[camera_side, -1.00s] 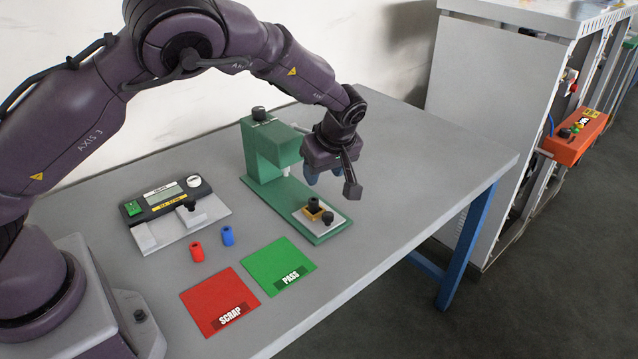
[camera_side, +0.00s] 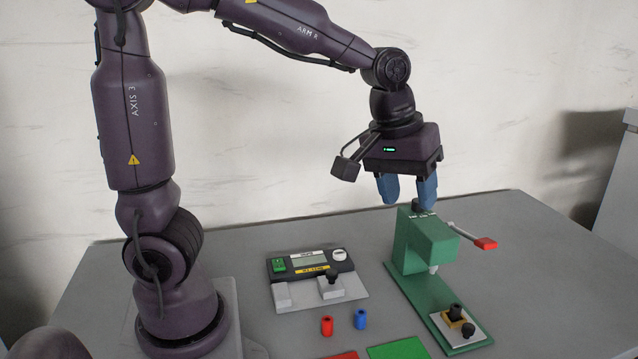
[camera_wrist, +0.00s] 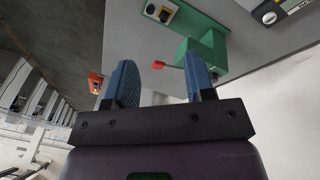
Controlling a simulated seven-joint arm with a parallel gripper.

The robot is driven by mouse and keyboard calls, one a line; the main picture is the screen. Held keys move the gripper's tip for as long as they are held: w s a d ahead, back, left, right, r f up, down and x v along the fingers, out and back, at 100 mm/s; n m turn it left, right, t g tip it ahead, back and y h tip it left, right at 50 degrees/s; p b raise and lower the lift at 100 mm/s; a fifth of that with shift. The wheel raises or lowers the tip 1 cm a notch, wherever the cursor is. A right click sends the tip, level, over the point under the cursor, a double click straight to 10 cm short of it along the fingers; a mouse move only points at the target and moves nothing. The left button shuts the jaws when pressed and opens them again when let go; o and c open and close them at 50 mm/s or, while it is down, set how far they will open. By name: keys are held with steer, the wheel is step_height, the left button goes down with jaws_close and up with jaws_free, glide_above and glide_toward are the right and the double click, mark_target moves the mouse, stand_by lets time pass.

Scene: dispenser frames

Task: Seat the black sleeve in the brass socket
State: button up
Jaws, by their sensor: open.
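The brass socket (camera_side: 456,322) sits on a light plate at the front of the green press's base in the side view. A black sleeve (camera_side: 455,311) stands upright at the socket; how deep it sits I cannot tell. A black knob (camera_side: 468,329) is just beside them. My gripper (camera_side: 408,205) is open and empty, high up by the top of the press, well above and behind the socket. In the wrist view its blue fingers (camera_wrist: 160,62) are spread apart, with the press beyond them and the socket area small near the top edge.
The green press (camera_side: 426,243) has a red-tipped lever (camera_side: 485,243) sticking out right. Left of it stand a gauge with a display (camera_side: 309,262), a red sleeve (camera_side: 327,326) and a blue sleeve (camera_side: 361,319). Red and green mats (camera_side: 398,349) lie at the front. Table space right of the press is clear.

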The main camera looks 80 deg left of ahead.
steer(key=s+r+m+t, duration=0.2)
steer(key=s+m, duration=0.5)
steer(key=s, duration=0.6)
steer(key=shift+d+r+t+y, duration=0.15)
steer(key=shift+r+t+y, duration=0.1)
steer(key=shift+t+y, duration=0.05)
